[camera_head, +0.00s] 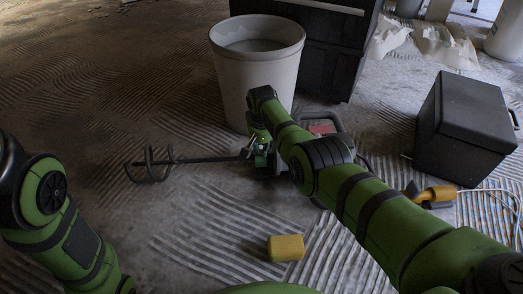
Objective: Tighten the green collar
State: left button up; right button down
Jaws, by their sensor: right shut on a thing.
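A paddle mixer lies on the floor, its dark spiral paddle (152,164) to the left and its thin shaft (205,159) running right to the machine. The red-topped mixer body (321,129) and its dark handle are partly behind my right arm. My right gripper (261,158) points down where the shaft meets the body. It is shut on the green collar (261,161), of which only a small bright green part shows. Fingers and collar overlap closely, so its tightness cannot be seen. My left arm is at the left edge; its gripper is out of view.
A large pale bucket (257,60) stands just behind the mixer. A dark box (465,128) stands at right, near a yellow-handled tool (431,195) and a cable. A yellow sponge-like block (286,248) lies in front on ridged plaster. The left floor is clear.

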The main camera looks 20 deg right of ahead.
jog(key=shift+a, duration=0.4)
jog(key=c, duration=1.2)
grip_release()
jog(key=shift+d, duration=0.1)
jog(key=shift+d, duration=0.1)
jog(key=shift+r, duration=0.85)
notch_tip(320, 180, up, 10)
jog(key=s, duration=0.2)
jog(key=shift+a, duration=0.3)
